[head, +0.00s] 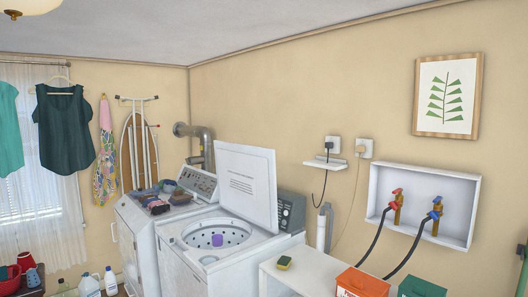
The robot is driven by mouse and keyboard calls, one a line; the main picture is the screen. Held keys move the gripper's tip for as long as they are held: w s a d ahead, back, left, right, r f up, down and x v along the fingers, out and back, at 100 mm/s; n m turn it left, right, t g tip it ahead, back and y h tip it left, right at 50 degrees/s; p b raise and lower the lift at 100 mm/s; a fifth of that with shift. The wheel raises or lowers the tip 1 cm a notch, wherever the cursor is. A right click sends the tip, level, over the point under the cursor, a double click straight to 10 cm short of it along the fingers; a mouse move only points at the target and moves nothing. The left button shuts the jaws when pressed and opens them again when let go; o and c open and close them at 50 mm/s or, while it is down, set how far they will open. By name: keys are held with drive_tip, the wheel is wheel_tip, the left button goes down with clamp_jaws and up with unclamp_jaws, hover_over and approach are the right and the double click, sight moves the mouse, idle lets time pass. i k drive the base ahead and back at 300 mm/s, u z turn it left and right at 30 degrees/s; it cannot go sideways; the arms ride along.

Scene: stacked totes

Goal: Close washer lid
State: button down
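The white top-loading washer (226,275) stands in the middle of the head view against the wall. Its lid (247,187) is raised, standing nearly upright, with printed lines on its inner face. The round drum opening (200,236) is exposed, and a small purple item (217,240) shows inside it. The lid partly hides the washer's control panel (290,212). My gripper is not in view, so its state does not show.
A white dryer (135,240) with folded clothes on top stands left of the washer. To the right, a white surface (285,278) bears a yellow-green sponge (285,262), an orange box (360,283) and a green box (420,288). Bottles (90,286) stand on the floor at left.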

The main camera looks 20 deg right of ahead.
sight(246, 175)
drive_tip(key=u, duration=0.05)
drive_tip(key=i, duration=1)
drive_tip(key=z, duration=0.05)
